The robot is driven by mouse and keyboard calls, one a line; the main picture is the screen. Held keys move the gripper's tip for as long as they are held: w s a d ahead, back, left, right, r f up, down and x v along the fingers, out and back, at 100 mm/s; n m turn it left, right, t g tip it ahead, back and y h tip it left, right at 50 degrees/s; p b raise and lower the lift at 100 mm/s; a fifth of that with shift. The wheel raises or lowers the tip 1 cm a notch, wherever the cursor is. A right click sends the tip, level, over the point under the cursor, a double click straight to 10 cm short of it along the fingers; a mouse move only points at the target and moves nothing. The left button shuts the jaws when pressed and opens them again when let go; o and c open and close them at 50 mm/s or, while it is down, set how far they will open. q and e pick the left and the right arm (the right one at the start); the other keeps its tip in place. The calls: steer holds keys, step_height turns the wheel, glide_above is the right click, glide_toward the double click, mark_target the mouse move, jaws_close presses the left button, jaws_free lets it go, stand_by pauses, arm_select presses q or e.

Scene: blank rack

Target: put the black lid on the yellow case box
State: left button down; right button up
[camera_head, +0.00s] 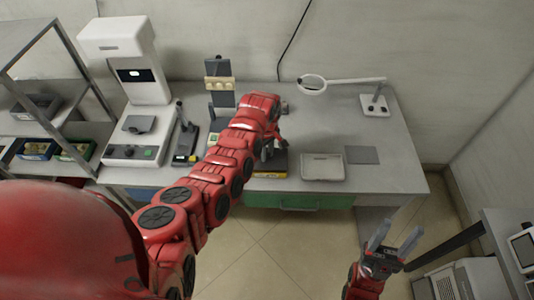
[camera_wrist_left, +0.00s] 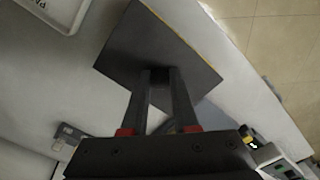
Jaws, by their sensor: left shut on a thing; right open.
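The black lid (camera_wrist_left: 140,45) is a dark square plate in the left wrist view. My left gripper (camera_wrist_left: 160,88) is shut on the small part at its middle. The lid (camera_head: 280,163) shows partly in the head view, over the yellow case box (camera_head: 268,176). Only a thin yellow edge of the box shows in the left wrist view (camera_wrist_left: 186,23). I cannot tell whether the lid touches the box all round. In the head view my left gripper (camera_head: 268,152) is partly hidden by its arm. My right gripper (camera_head: 395,237) is open and empty, off the table's front right.
A pale tray (camera_head: 322,167) stands right of the box, with a grey mat (camera_head: 362,155) beyond. A magnifier lamp (camera_head: 313,84) stands at the back. A white instrument (camera_head: 130,70) and a small black device (camera_head: 185,142) are on the left. A shelf rack (camera_head: 42,112) stands far left.

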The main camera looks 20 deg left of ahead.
arm_select(q)
steer(key=shift+f+b, duration=0.85)
steer(key=c, duration=0.6)
jaws_free()
steer(key=shift+r, duration=0.15)
steer(key=shift+w+r, duration=0.1)
steer(key=shift+r, duration=0.5)
step_height(320, 180, up, 4)
steer(key=shift+r+b, duration=0.1)
steer(key=shift+b, duration=1)
step_height(320, 180, up, 12)
steer(key=p, duration=0.3)
steer(key=shift+p, duration=0.3)
